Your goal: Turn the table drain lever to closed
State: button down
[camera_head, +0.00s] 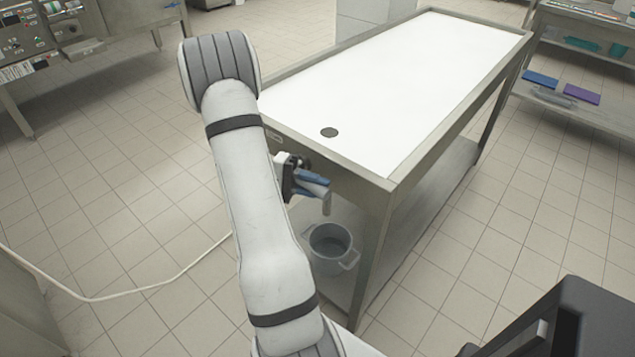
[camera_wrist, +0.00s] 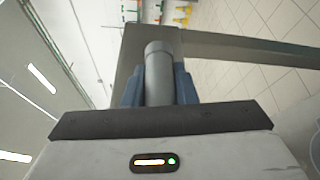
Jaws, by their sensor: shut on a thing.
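The table (camera_head: 390,88) has a white top with a dark round drain hole (camera_head: 329,132) near its front left corner. My gripper (camera_head: 314,182) is at the table's front side, below that hole, with its blue fingers level with the frame. In the wrist view, its two blue fingers are on either side of a grey cylindrical part, which appears to be the table drain lever (camera_wrist: 158,72), and are shut on it. A grey spout-like piece (camera_head: 326,205) shows just below the fingers in the head view. The lever's base and pivot are hidden.
A grey pot (camera_head: 330,243) stands on the table's lower shelf (camera_head: 405,230), under the drain. A white hose (camera_head: 140,292) lies on the tiled floor at left. Another rack (camera_head: 570,110) stands at right. The floor in front is clear.

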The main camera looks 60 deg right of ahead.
jog(key=c, duration=1.4)
grip_release()
jog(key=shift+s+d, duration=0.1)
jog(key=shift+s, duration=0.2)
jog(key=shift+o, duration=1.1)
jog(key=shift+w, duration=0.15)
jog(key=v, duration=0.7)
jog(key=shift+w, duration=0.35)
